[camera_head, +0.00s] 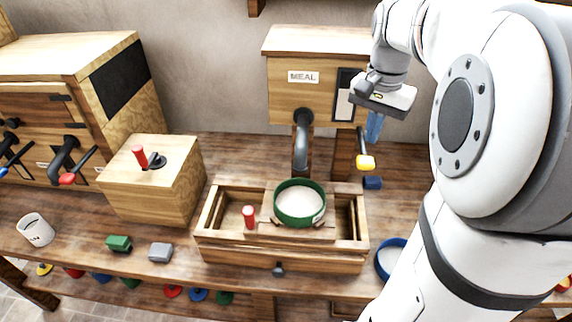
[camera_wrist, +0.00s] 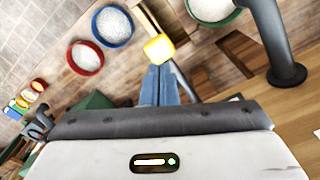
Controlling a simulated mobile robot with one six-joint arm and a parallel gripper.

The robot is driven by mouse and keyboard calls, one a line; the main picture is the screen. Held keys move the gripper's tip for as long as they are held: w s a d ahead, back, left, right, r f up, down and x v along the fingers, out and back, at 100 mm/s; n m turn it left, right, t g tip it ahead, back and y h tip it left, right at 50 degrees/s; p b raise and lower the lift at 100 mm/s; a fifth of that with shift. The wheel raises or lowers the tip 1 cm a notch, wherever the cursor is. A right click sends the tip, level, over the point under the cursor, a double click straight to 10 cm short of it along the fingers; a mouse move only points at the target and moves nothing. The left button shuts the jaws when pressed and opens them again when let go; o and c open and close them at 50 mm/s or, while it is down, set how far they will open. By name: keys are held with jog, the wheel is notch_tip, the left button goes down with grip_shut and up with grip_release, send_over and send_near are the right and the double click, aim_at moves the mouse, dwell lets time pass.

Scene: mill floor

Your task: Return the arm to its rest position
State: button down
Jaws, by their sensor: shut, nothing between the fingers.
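My gripper (camera_head: 374,130) is in front of the wooden box labelled MEAL (camera_head: 310,95), at its right side. Its blue fingers (camera_wrist: 158,85) are shut with nothing between them. A yellow-tipped lever (camera_head: 365,163) hangs from the box just below and left of the fingers in the head view. In the wrist view its yellow tip (camera_wrist: 158,48) appears just past the fingertips; I cannot tell whether they touch. My white arm fills the right of the head view and hides part of the bench.
A dark spout (camera_head: 302,145) stands left of the gripper, above a green-rimmed sieve of white meal (camera_head: 300,203) on a wooden tray box (camera_head: 225,243). A blue-rimmed bowl (camera_head: 385,262) is partly behind my arm. A red-handled box (camera_head: 150,185) and a mug (camera_head: 35,230) stand left.

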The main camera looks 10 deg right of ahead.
jog(key=s+a+f+n+t, duration=0.1)
jog(key=s+a+f+n, duration=0.2)
jog(key=s+a, duration=0.3)
jog(key=s+a+f+n+t, duration=0.2)
jog(key=s+a+f+n, duration=0.2)
jog(key=s+a+n, duration=0.2)
jog(key=shift+s+a+f, duration=0.2)
jog(key=shift+s+f, duration=0.1)
